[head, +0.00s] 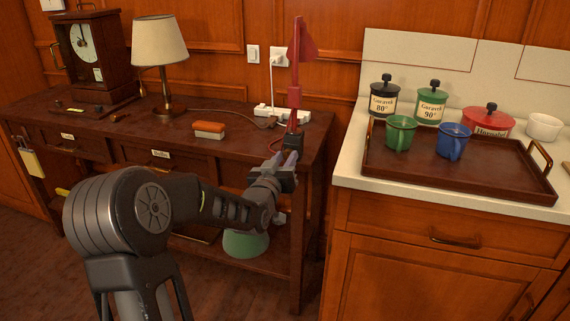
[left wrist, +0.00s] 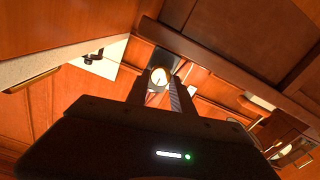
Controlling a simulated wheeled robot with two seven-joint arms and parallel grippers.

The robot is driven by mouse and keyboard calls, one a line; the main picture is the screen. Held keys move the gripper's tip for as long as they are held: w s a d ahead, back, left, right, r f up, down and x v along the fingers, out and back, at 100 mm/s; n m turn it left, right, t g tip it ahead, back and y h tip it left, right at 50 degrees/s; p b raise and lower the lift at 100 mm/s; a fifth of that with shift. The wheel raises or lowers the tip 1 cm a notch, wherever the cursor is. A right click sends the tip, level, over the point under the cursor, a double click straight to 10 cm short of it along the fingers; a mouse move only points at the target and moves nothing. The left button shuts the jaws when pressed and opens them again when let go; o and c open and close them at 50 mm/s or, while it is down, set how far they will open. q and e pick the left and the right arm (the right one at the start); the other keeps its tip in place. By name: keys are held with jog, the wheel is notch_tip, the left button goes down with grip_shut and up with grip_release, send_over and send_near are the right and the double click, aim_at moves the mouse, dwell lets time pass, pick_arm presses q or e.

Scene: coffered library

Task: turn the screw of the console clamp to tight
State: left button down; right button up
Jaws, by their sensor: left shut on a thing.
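The console clamp (head: 293,141) is a dark block on the right front edge of the wooden console, with a red post (head: 294,97) and red flag rising above it. My left gripper (head: 284,161) is just below and in front of the clamp, pointing up at it. In the left wrist view the gripper (left wrist: 158,93) has its fingers closed on either side of the clamp screw, whose round pale end (left wrist: 159,76) shows between the fingertips. In the head view the screw is hidden by the gripper, and its tightness cannot be told. My right gripper is not in view.
The console (head: 225,148) carries a clock (head: 84,45), a lamp (head: 160,45), an orange-and-white block (head: 209,130) and a white power strip (head: 279,115). A counter (head: 349,173) with a tray (head: 460,185), mugs and canisters stands close on the right. A green vessel (head: 245,244) is on the console's lower shelf.

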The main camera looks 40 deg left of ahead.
pick_arm(q)
jog(key=shift+f, duration=0.15)
jog(key=c, duration=1.1)
grip_release()
jog(key=v, duration=0.7)
jog(key=shift+s+d, duration=0.15)
jog(key=shift+s, duration=0.25)
